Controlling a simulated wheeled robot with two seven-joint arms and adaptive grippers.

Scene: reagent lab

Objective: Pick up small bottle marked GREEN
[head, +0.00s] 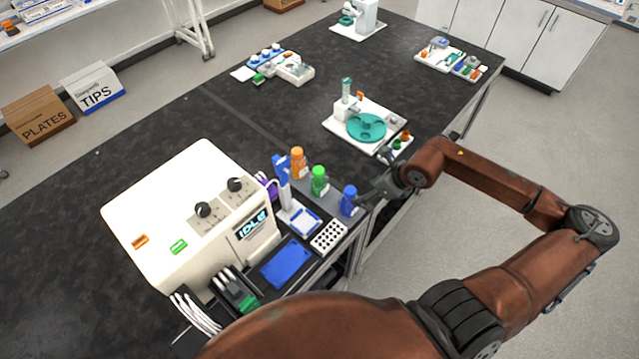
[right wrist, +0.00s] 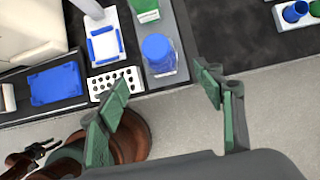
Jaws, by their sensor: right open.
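The small green bottle (head: 319,182) stands upright on a grey rack strip, between an orange bottle (head: 298,163) and a blue bottle (head: 349,201). Its lower part with a white label shows at the top edge of the right wrist view (right wrist: 146,10). My right gripper (head: 371,192) is just right of the blue bottle, apart from the green one. In the right wrist view its fingers (right wrist: 160,88) are spread and empty, with the blue bottle (right wrist: 158,53) ahead between them.
A teal-disc device (head: 366,127) stands behind. The bench edge runs close beside the blue bottle.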

